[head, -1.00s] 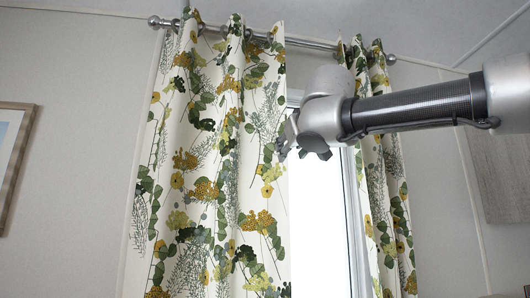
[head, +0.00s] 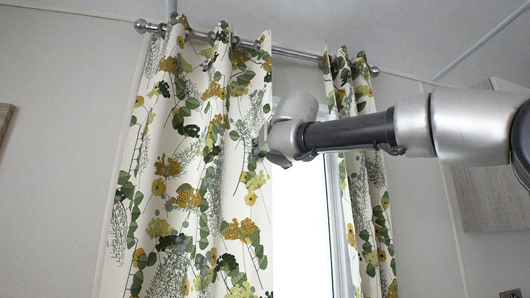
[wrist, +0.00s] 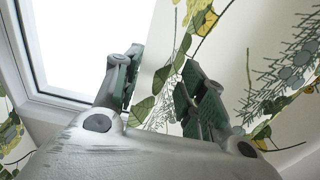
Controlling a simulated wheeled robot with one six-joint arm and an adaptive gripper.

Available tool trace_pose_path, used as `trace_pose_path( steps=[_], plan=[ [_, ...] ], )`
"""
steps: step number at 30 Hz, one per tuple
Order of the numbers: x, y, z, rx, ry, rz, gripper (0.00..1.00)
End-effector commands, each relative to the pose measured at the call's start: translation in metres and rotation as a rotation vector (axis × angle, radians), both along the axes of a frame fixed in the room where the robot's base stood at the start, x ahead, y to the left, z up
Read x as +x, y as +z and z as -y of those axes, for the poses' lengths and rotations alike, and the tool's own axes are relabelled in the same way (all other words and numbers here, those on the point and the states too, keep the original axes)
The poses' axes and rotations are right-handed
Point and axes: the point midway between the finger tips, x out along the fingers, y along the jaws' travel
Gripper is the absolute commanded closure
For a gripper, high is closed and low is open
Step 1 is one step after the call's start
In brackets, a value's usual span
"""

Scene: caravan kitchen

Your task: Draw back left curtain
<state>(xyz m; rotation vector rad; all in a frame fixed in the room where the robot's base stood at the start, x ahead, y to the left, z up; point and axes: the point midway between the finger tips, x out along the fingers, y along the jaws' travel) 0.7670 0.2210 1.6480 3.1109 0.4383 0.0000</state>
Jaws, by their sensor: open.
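The left curtain (head: 190,170) is cream with green leaves and yellow flowers, and hangs from a metal rod over the left part of the window. Its inner edge is beside the bright glass. My gripper (head: 262,147) is at that inner edge, at upper-middle height. In the wrist view the two fingers of my gripper (wrist: 160,90) stand apart, with the curtain's edge (wrist: 160,75) showing between and behind them. I cannot tell whether the fingers touch the cloth. In the head view the fingertips are mostly hidden by the wrist.
The right curtain (head: 362,170) hangs gathered at the window's right side. The bright window (head: 302,230) lies between the curtains. The curtain rod (head: 295,52) runs along the top. A wall cabinet (head: 490,190) is at the right.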

Motion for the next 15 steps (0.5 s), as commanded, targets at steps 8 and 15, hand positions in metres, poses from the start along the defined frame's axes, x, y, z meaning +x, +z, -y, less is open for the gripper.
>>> trace_pose_path(
  steps=[8,15],
  plan=[
    [-0.0004,0.0,0.0002,0.0,0.0,0.0,0.84],
    [-0.0005,0.0,0.0002,0.0,0.0,0.0,1.0]
  ],
)
